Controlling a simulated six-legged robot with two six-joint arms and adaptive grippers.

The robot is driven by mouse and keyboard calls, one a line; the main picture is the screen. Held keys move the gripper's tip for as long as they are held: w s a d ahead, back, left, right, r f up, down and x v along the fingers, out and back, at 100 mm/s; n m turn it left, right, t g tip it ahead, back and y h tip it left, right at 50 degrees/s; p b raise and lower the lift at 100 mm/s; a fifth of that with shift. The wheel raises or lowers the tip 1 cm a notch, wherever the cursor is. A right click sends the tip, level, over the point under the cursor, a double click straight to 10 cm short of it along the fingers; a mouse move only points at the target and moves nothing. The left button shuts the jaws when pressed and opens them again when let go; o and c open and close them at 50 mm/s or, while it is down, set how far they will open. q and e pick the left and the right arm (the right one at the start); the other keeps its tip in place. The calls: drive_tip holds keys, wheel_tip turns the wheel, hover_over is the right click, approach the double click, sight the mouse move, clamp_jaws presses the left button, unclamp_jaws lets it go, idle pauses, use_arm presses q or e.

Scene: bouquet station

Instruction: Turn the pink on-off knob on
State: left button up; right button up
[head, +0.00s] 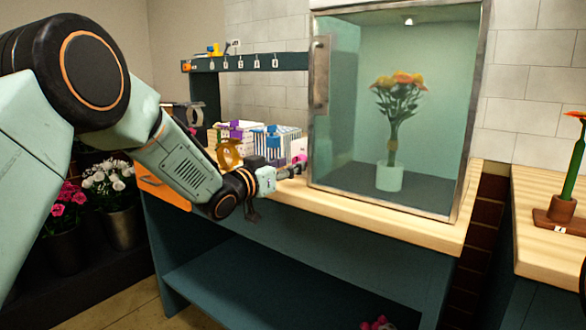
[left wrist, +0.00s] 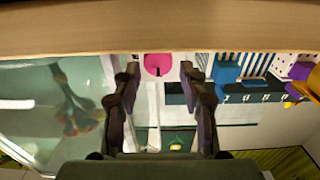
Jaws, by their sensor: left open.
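The pink knob (left wrist: 158,64) shows in the left wrist view, beyond and between my fingertips. In the head view a small bit of pink (head: 301,159) shows just past my gripper's tip, left of the glass cabinet; most of it is hidden. My left gripper (head: 288,172) is open and reaches over the worktop towards it. The two dark fingers also show in the left wrist view (left wrist: 161,80), apart with nothing held. I cannot tell whether they touch the knob. My right gripper is not in view.
The glass cabinet (head: 335,120) with an orange bouquet stands right of my gripper. Patterned boxes (head: 278,140) and a amber round object (head: 229,153) are behind my left arm. The wooden worktop edge (head: 400,222) runs below. A hook rail (head: 250,62) is at the back.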

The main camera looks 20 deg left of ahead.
use_arm(q)
drive_tip(key=shift+w+d, duration=0.15)
drive_tip(key=shift+w, duration=0.35)
drive_tip(key=shift+w+d+r, duration=0.1)
drive_tip(key=shift+w+d, duration=0.35)
drive_tip(key=shift+w+a, duration=0.1)
drive_tip(key=shift+a, duration=0.05)
drive_tip(key=c, duration=0.9)
